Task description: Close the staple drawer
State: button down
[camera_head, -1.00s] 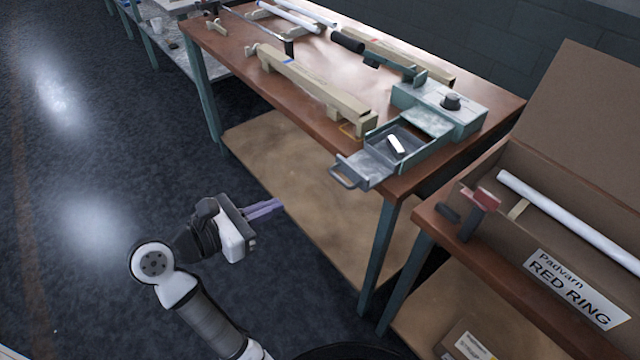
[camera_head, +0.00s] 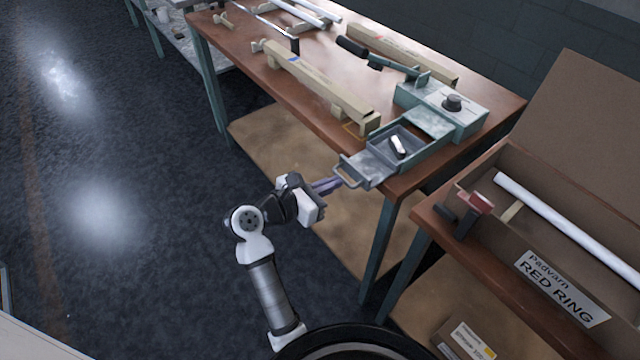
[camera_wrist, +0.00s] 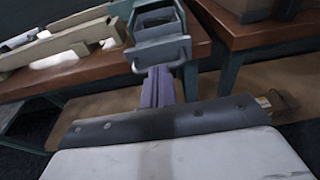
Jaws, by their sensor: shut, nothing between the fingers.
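The staple drawer (camera_head: 372,165) is a grey-green tray pulled out from the teal stapler (camera_head: 462,118) on the brown workbench. It juts past the bench's front edge, and a pale staple strip (camera_head: 397,147) lies in it. Its loop handle (camera_head: 350,176) faces my arm. My gripper (camera_head: 338,184), with purple fingers, is shut and empty, just in front of the handle. In the wrist view the fingers (camera_wrist: 158,82) point at the drawer front (camera_wrist: 158,52), with the handle right at their tips. I cannot tell whether they touch.
Wooden rails (camera_head: 315,85) lie on the workbench (camera_head: 300,95) left of the stapler. To the right, a second bench carries an open cardboard box (camera_head: 530,215) holding a white tube, with a red-topped tool (camera_head: 474,210) beside it. The floor left of my arm is clear.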

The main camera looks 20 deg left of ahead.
aim_at(356, 167)
jog(key=shift+w+d, duration=0.1)
jog(key=x, duration=0.2)
jog(key=r+x, duration=0.1)
jog(key=x, duration=0.2)
jog(key=b+x, duration=0.1)
jog(key=x, duration=0.2)
jog(key=shift+w+d+r, duration=0.2)
jog(key=shift+w+r, duration=0.05)
jog(key=shift+w+d, duration=0.2)
jog(key=shift+w, duration=0.05)
jog(key=shift+r, duration=0.15)
jog(key=shift+d+r, duration=0.1)
